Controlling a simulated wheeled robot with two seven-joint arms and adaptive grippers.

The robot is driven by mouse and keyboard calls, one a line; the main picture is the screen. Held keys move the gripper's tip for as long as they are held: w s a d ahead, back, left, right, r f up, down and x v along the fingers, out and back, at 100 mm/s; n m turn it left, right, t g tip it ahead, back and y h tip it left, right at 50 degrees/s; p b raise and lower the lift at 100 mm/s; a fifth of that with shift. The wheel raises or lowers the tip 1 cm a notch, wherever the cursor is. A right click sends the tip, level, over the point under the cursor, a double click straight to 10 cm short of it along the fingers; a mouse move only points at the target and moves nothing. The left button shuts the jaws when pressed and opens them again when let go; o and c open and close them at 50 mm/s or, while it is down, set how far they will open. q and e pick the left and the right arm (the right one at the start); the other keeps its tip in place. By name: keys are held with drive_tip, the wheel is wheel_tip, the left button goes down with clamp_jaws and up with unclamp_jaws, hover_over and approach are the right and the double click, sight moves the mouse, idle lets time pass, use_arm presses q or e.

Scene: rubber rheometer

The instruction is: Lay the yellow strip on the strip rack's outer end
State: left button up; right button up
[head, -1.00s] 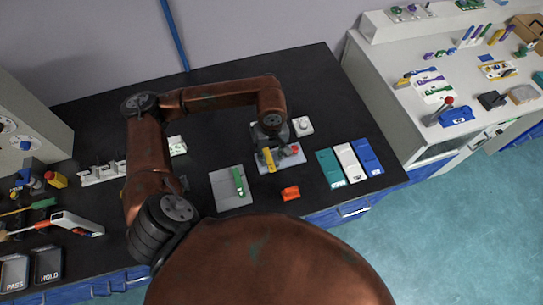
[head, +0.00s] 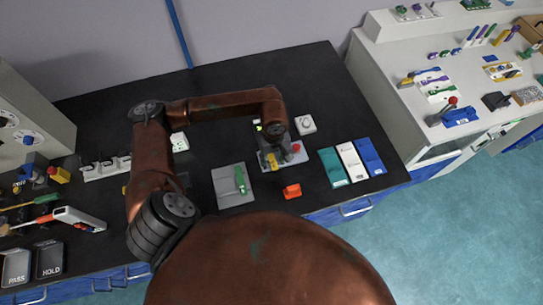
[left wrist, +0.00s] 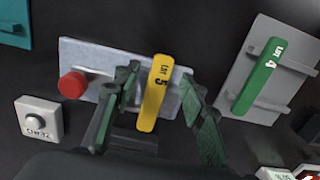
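The yellow strip (head: 272,160), marked LOT 5 in the left wrist view (left wrist: 153,95), is on a light grey plate (left wrist: 82,57) with a red knob. My left gripper (head: 281,150) is above that plate. In the left wrist view my gripper (left wrist: 158,80) is open, with a finger on each side of the strip and gaps visible between. A grey rack-like plate (head: 229,199) with two cross rails holds a green strip (head: 240,180), marked LOT 4 in the left wrist view (left wrist: 257,76). My right gripper is out of view.
Teal (head: 332,168), white (head: 351,160) and blue (head: 369,156) pads lie to the right. A white box with a round button (head: 305,124) stands behind the knob plate. The black tabletop behind is mostly clear.

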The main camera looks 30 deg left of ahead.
use_arm(q)
drive_tip(key=shift+f, duration=0.1)
clamp_jaws()
idle(0.3)
